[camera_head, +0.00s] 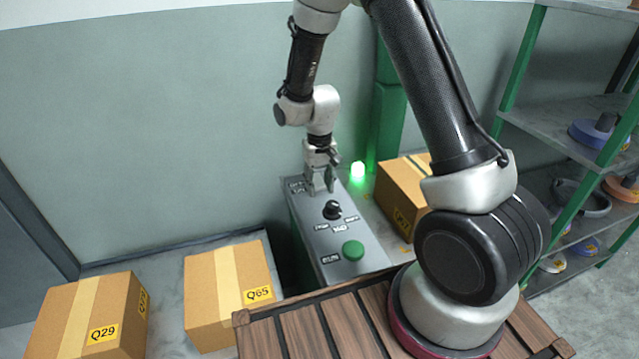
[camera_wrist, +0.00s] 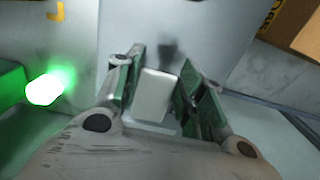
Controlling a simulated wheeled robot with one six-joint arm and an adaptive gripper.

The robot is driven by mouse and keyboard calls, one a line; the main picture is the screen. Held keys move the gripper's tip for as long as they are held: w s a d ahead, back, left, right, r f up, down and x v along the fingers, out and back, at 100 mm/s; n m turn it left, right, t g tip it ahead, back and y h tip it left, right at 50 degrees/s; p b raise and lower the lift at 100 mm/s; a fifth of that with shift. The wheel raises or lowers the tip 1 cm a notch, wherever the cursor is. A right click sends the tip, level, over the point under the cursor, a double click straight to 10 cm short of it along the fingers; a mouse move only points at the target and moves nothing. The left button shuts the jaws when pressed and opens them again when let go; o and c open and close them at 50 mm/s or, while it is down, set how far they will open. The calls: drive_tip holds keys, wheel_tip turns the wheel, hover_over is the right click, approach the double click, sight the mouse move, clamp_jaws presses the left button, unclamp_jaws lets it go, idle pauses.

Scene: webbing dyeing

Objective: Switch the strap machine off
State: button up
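The strap machine's grey control panel (camera_head: 325,265) carries a black knob (camera_head: 332,209) and a round green button (camera_head: 352,250). A pale, block-shaped part (camera_wrist: 154,95) stands at the panel's far end and shows in the wrist view; my gripper hides it in the head view. My gripper (camera_head: 319,188) points down over that end, beyond the knob. In the wrist view my gripper (camera_wrist: 161,62) has its two fingers apart, one on each side of the pale part. Narrow gaps seem to show beside it; I see no clear grip. A green lamp (camera_head: 357,171) beside the panel glows.
Cardboard boxes stand left of the panel (camera_head: 228,295) and (camera_head: 90,318) at the far left. Another box (camera_head: 402,190) is close on the right. A green post (camera_head: 387,115) rises behind. A shelf rack (camera_head: 560,120) with spools stands at right.

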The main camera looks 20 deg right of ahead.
sight(315, 178)
drive_tip(key=shift+w+r+g, duration=0.2)
drive_tip(key=shift+r+g, duration=0.05)
drive_tip(key=shift+g, duration=0.6)
drive_tip(key=shift+w+r+g, duration=0.2)
drive_tip(key=shift+g, duration=0.65)
drive_tip(key=o, duration=1)
drive_tip(key=v, duration=1.2)
